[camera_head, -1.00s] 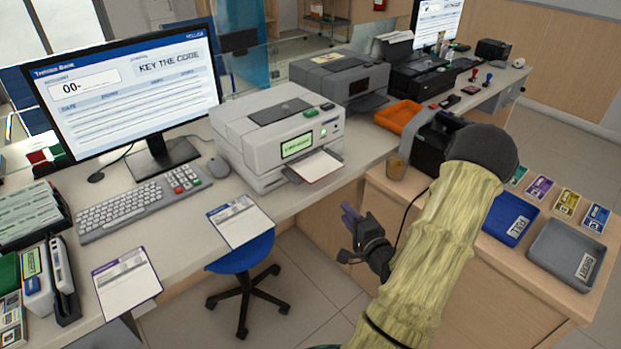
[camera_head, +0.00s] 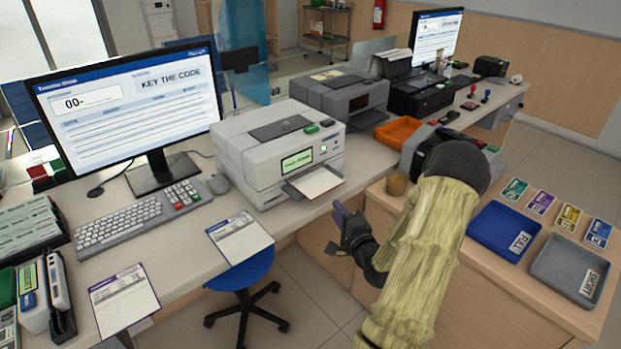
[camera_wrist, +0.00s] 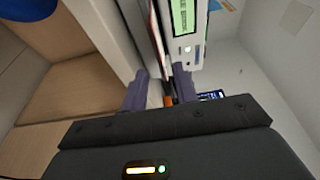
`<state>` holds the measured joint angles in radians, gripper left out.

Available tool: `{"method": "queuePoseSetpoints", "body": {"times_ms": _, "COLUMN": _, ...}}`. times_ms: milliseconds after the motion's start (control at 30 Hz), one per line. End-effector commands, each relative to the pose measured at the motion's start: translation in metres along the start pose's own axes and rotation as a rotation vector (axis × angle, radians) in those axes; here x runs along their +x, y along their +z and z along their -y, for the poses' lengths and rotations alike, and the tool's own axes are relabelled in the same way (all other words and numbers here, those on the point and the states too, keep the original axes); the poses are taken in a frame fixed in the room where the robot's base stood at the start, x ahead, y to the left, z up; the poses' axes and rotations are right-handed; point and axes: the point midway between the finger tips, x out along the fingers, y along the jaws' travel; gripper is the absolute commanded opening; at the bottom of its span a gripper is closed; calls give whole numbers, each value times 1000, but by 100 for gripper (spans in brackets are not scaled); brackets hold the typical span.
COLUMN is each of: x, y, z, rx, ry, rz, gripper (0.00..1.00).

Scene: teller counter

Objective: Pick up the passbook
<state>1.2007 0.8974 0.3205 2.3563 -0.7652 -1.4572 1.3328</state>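An open booklet, apparently the passbook (camera_head: 318,182), sticks out of the front slot of the grey-white printer (camera_head: 238,165) on the counter. In the wrist view the passbook (camera_wrist: 158,42) shows as a thin, nearly edge-on strip with a red edge, beside the printer's green display. My gripper (camera_head: 338,232) is open and empty, in front of and below the counter edge, to the right of the passbook's outer end. In the wrist view my gripper's (camera_wrist: 160,90) two fingers are spread, with the passbook's line running between and beyond them. I see no contact.
A keyboard (camera_head: 118,222) and a monitor (camera_head: 130,105) stand left of the printer. The counter edge lies close to my gripper. A blue stool (camera_head: 240,274) stands below.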

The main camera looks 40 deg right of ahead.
Motion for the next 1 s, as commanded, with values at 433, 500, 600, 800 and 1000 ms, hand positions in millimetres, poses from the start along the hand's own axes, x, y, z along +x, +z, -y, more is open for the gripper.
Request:
{"method": "queuePoseSetpoints", "body": {"times_ms": 433, "x": 40, "y": 0, "z": 0, "rx": 1, "ry": 0, "rz": -1, "gripper": 29}}
{"method": "queuePoseSetpoints", "body": {"times_ms": 500, "x": 40, "y": 0, "z": 0, "rx": 1, "ry": 0, "rz": -1, "gripper": 29}}
{"method": "queuePoseSetpoints", "body": {"times_ms": 600, "x": 40, "y": 0, "z": 0, "rx": 0, "ry": 0, "rz": 0, "gripper": 29}}
{"method": "queuePoseSetpoints", "body": {"times_ms": 800, "x": 60, "y": -1, "z": -1, "rx": -1, "ry": -2, "rz": 1, "gripper": 29}}
{"method": "queuePoseSetpoints", "body": {"times_ms": 1000, "x": 87, "y": -2, "z": -2, "rx": -1, "ry": 0, "rz": 0, "gripper": 29}}
